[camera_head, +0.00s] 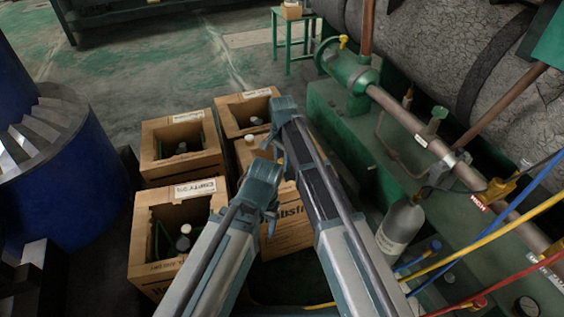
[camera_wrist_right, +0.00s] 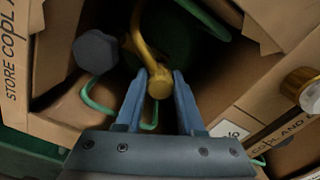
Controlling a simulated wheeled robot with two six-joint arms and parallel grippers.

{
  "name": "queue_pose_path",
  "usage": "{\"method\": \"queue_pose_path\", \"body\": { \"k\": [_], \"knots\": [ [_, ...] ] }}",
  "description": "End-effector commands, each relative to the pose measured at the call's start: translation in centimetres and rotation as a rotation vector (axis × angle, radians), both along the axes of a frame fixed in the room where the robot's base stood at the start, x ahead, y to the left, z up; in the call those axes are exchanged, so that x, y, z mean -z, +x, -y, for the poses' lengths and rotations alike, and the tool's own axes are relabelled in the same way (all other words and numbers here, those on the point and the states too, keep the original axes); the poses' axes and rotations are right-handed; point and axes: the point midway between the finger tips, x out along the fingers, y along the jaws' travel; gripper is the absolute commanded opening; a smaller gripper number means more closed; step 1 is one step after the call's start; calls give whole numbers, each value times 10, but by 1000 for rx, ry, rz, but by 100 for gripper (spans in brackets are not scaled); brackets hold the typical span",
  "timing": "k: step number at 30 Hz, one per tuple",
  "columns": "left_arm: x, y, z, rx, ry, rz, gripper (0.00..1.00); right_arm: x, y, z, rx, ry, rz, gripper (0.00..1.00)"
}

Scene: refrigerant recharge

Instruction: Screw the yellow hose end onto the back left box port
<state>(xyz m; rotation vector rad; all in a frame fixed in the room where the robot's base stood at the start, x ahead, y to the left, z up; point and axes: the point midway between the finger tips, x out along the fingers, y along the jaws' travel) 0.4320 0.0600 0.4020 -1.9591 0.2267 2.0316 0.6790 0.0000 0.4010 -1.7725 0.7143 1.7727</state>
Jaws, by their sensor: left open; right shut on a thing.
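The back left box (camera_head: 150,150) is an open cardboard box with a dark interior. A small grey port (camera_head: 182,147) shows inside it. My right gripper (camera_wrist_right: 159,88) is shut on the yellow hose end (camera_wrist_right: 159,82) in the right wrist view. The yellow hose curves up from the fingertips over a dark box interior with green wire. A grey knob (camera_wrist_right: 97,50) is up and left of the hose end, apart from it. In the head view my right arm hides its fingertips and the hose end. My left gripper (camera_head: 268,187) is open and empty, close beside the right arm.
A blue drum (camera_head: 75,150) stands left. Green machinery (camera_head: 345,130), a grey cylinder (camera_head: 400,225) and yellow, red and blue hoses crowd the right.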

Motion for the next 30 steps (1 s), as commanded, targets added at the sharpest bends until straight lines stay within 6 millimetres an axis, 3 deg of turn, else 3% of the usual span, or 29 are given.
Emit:
{"method": "queue_pose_path", "body": {
  "k": [30],
  "knots": [
    [13,0,0,0,0,0,66,13,0,0,0,0,0,0]
  ]
}}
